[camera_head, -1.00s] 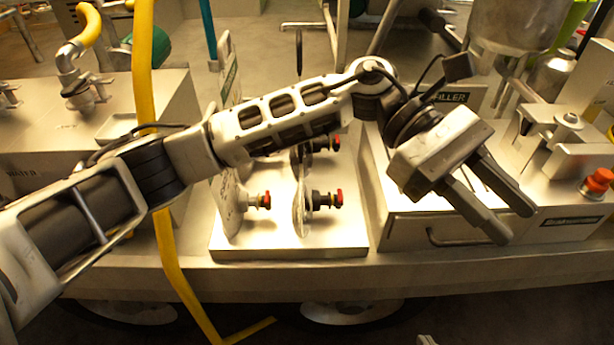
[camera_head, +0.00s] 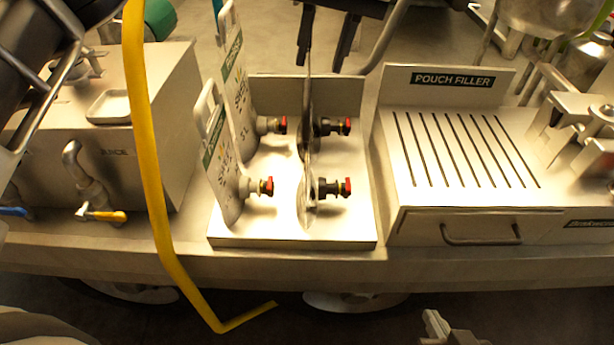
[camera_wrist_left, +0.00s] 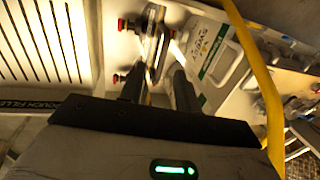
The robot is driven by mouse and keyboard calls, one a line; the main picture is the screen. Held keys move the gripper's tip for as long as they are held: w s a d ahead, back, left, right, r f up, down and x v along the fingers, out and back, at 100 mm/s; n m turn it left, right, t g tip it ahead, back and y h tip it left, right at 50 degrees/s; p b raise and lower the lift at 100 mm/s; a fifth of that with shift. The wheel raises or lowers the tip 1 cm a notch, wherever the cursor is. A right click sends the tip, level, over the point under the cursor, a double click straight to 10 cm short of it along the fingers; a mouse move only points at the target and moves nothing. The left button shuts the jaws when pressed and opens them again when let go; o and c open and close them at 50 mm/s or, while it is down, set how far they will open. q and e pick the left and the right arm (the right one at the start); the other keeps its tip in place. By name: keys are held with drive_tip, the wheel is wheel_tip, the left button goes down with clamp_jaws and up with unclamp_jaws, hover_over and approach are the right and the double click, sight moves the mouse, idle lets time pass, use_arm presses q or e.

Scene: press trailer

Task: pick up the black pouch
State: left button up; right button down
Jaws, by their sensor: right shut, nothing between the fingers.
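A stand (camera_head: 230,242) holds several upright pouches. Two are seen nearly edge-on with black spouts and red caps: a rear one (camera_head: 307,100) and a front one (camera_head: 302,190). Their faces are hidden, so I cannot tell which is the black pouch. My left gripper (camera_head: 320,66) is open, fingers pointing down at the stand's back, close to the rear edge-on pouch's top. In the left wrist view its fingers (camera_wrist_left: 158,78) are apart, with an edge-on pouch (camera_wrist_left: 154,45) beyond them; no contact is clear. My right gripper (camera_head: 438,328) is shut and empty at the bottom edge.
Two white labelled pouches (camera_head: 240,95) stand left in the stand. A yellow hose or bar (camera_head: 150,170) runs down before the bench. The slotted pouch filler (camera_head: 460,150) is right of the stand; a metal tank (camera_head: 175,90) with taps is left.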

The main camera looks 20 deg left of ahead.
sight(307, 95)
use_arm(q)
drive_tip(key=f, duration=0.2)
drive_tip(key=a+f, duration=0.1)
drive_tip(key=f, duration=0.2)
drive_tip(key=a+f, duration=0.1)
drive_tip(key=f, duration=0.2)
drive_tip(key=shift+s+p, duration=0.3)
drive_tip(key=shift+p, duration=0.05)
drive_tip(key=shift+r, duration=0.1)
clamp_jaws()
